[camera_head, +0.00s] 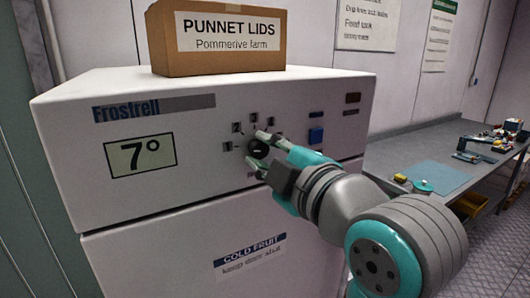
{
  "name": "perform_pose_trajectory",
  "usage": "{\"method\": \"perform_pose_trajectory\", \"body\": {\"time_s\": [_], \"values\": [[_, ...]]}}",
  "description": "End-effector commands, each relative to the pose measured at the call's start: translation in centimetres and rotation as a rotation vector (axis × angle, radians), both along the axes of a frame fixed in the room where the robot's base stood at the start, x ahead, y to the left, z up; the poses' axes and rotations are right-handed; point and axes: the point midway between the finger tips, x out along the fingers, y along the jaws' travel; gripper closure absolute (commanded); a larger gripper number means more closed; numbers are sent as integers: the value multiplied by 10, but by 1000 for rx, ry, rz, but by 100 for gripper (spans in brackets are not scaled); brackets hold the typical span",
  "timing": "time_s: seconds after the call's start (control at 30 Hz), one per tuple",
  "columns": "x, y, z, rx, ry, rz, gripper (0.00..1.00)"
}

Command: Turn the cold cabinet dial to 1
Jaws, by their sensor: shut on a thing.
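The white cold cabinet (190,195) carries a display (140,154) reading 7° at the left of its top panel. The dial (257,149) is a small round black knob near the panel's middle, with small dark number plates set around it. The plate (228,147) at its left looks like 1, though it is small. My gripper (259,149) reaches in from the right, one finger above the dial and one below, shut on it. The fingers hide part of the dial and some plates. I cannot tell clearly which number the dial points to.
A cardboard box (230,60) marked PUNNET LIDS stands on the cabinet. A grey bench (400,152) with a light blue mat (437,176) and small items stands at right. A COLD FRUIT label (250,252) is on the door.

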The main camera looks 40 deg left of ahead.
Motion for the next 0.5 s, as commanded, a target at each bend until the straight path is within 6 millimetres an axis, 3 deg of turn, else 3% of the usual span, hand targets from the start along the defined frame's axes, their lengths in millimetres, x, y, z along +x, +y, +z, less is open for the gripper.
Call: {"method": "perform_pose_trajectory", "body": {"time_s": [0.5], "values": [[0,0,-1,-22,-48,1,100]]}}
